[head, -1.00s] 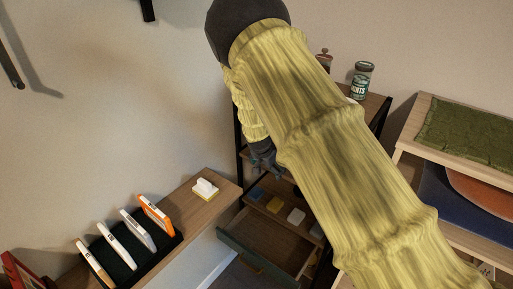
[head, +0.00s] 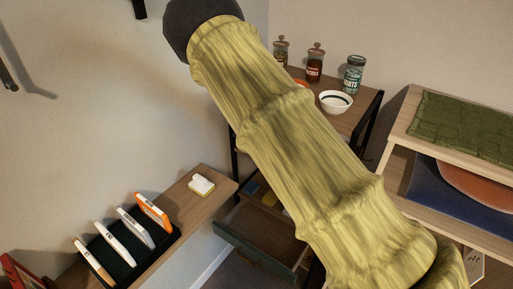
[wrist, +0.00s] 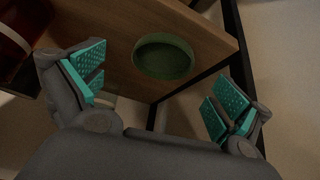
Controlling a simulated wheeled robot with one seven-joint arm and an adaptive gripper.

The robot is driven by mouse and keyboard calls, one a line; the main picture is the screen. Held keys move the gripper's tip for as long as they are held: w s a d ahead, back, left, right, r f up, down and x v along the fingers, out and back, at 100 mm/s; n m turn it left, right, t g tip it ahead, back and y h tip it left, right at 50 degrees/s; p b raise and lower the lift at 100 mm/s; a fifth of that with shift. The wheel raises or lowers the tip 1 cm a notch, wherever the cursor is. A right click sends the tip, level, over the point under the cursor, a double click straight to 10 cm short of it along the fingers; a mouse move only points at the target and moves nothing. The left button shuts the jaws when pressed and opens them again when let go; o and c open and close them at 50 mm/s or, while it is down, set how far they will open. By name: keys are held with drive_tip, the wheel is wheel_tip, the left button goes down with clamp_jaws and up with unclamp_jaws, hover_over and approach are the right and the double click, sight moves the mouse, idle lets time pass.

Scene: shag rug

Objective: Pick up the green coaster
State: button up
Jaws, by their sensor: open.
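The green coaster (wrist: 163,57), round and dark green with a raised rim, sits on a wooden shelf (wrist: 105,50) near its edge in the wrist view. I cannot make it out in the head view, where my arm covers much of the shelf unit. My gripper (wrist: 157,93) is open and empty. Its two teal-padded fingers are spread to the left and right, with the coaster beyond and between them in the picture, apart from both.
A dark red object (wrist: 12,40) stands at the wrist view's upper left. In the head view, jars (head: 315,63) and a white bowl (head: 336,101) stand on the shelf unit's top. Below, a drawer (head: 255,246) is open. A rack of upright cases (head: 120,250) stands at lower left.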

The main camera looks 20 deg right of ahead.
drive_tip(key=shift+w+b+x, duration=0.2)
drive_tip(key=shift+x, duration=1.2)
drive_tip(key=shift+w+b+x, duration=0.15)
drive_tip(key=shift+w+x, duration=0.05)
drive_tip(key=shift+x, duration=1.15)
drive_tip(key=shift+a+r, duration=0.1)
drive_tip(key=shift+r, duration=0.1)
drive_tip(key=c, duration=1)
